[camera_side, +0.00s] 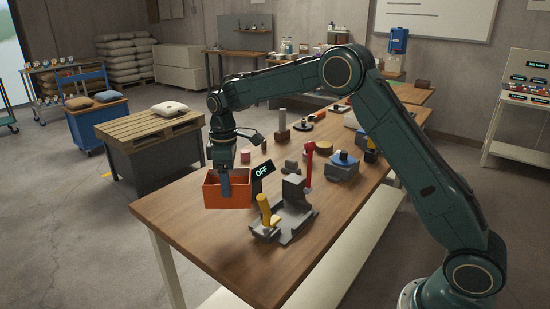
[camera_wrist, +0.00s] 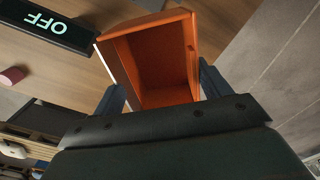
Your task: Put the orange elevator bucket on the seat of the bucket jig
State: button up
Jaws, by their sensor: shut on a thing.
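The orange elevator bucket (camera_side: 238,197) is an open-topped box near the left end of the wooden table in the side view. In the wrist view the orange bucket (camera_wrist: 160,60) lies between my two dark fingers, its open inside facing the camera. My gripper (camera_side: 226,182) points down and is shut on the bucket's walls. I cannot tell whether the bucket's bottom touches the table.
A black "OFF" sign (camera_side: 262,171) stands just right of the bucket, close to it; it also shows in the wrist view (camera_wrist: 45,22). A pink cylinder (camera_side: 245,156) stands behind. A grey-blue device (camera_side: 343,167) and other parts stand farther right. The table front left is bare.

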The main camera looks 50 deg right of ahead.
jog(key=w+n, duration=0.1)
jog(key=w, duration=0.1)
jog(key=w+n, duration=0.4)
jog(key=shift+w+a+r, duration=0.15)
jog(key=shift+r, duration=0.15)
jog(key=shift+w+a+n, duration=0.1)
jog(key=shift+w+n, duration=0.7)
jog(key=shift+n, duration=0.45)
jog(key=shift+w+a+n, duration=0.1)
jog(key=shift+w+n, duration=0.7)
jog(key=shift+n, duration=0.45)
jog(key=shift+r, duration=0.1)
jog(key=shift+f, duration=4.8)
jog(key=shift+f, duration=0.2)
jog(key=o, duration=1.1)
